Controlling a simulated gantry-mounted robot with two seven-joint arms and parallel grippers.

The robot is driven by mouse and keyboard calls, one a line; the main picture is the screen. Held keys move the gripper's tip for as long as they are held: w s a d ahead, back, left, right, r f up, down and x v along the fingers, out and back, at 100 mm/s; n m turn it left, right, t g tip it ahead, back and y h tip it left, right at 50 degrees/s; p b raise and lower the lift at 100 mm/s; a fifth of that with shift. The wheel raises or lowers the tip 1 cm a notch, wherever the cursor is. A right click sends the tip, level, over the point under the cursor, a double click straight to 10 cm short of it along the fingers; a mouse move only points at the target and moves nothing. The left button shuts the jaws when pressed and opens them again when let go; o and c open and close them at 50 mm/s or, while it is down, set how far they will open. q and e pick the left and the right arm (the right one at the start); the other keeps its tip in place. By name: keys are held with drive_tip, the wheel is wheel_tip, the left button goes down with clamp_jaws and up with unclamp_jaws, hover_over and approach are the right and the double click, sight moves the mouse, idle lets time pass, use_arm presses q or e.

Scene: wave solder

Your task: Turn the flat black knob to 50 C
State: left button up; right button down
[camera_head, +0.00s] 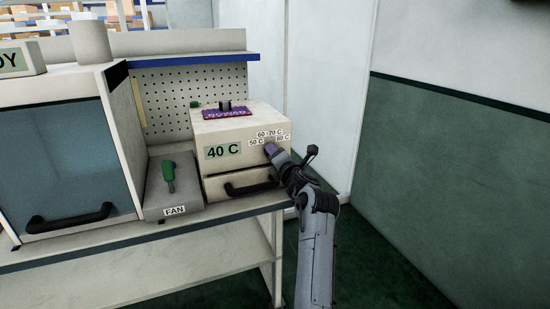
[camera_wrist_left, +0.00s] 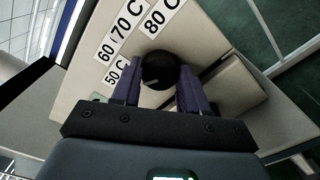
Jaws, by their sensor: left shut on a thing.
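The flat black knob (camera_wrist_left: 158,68) sits on the front of a cream box (camera_head: 240,180), with 50 C, 60, 70 C and 80 C labels around it. A green display (camera_head: 222,152) on the box reads 40 C. My left gripper (camera_head: 271,148) is at the box's front right; in the left wrist view its two purple fingers (camera_wrist_left: 158,84) are on either side of the knob, shut on it. In the head view the gripper hides the knob. The knob's pointer direction is hard to make out. My right gripper is not in view.
A drawer with a black handle (camera_head: 251,187) is below the display. A FAN box (camera_head: 172,204) with a green lever (camera_head: 170,174) stands to the left, beside a cabinet with a glass door (camera_head: 70,160). A purple board (camera_head: 227,113) lies on top of the box.

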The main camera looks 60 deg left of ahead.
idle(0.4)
use_arm(q)
drive_tip(key=o, duration=1.1)
drive_tip(key=shift+c, duration=0.2)
drive_tip(key=shift+d, duration=0.45)
drive_tip(key=s+d+p, duration=0.2)
drive_tip(key=d+p, duration=0.1)
drive_tip(key=d, duration=0.6)
drive_tip(key=shift+d, duration=0.4)
